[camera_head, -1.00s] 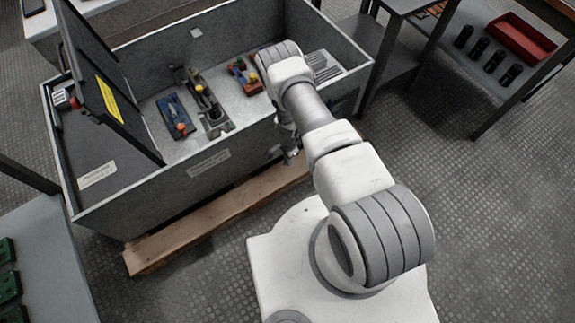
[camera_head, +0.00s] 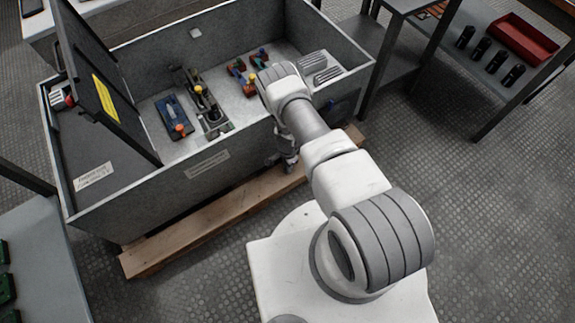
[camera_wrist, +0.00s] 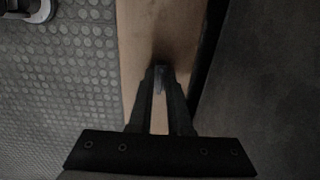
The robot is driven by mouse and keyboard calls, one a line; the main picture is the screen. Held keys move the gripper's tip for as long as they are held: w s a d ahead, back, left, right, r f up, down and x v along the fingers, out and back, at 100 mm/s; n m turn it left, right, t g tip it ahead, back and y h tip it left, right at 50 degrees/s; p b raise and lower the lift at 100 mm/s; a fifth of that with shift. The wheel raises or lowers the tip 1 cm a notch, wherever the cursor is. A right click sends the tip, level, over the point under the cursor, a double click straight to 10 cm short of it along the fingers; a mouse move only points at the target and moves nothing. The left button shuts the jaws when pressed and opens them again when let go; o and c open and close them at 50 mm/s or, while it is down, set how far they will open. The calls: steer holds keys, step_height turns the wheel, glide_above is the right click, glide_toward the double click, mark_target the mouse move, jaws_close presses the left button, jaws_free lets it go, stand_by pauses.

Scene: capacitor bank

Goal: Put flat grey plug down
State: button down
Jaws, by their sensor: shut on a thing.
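My gripper (camera_wrist: 160,80) points down over the wooden beam (camera_wrist: 150,35) along the foot of the grey cabinet (camera_head: 130,190). In the wrist view its fingers close at the tips on a small, thin grey thing, the flat grey plug (camera_wrist: 160,74). The plug is dark and mostly hidden between the fingertips. I cannot tell whether it touches the beam. In the head view my gripper (camera_head: 284,162) shows small beside the cabinet's front wall, outside the cabinet, and the plug cannot be made out there.
Inside the open cabinet are a blue unit (camera_head: 174,117), a dark device (camera_head: 207,105) and grey finned blocks (camera_head: 318,68). A shelf at the upper right holds a red tray (camera_head: 522,42) and several black cylinders (camera_head: 488,48). The patterned floor (camera_head: 440,140) right of the cabinet is clear.

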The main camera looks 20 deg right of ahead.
steer(key=c, duration=0.8)
jaws_free()
steer(key=shift+c, duration=0.2)
step_height(320, 180, up, 13)
steer(key=p, duration=0.5)
steer(key=shift+s, duration=0.1)
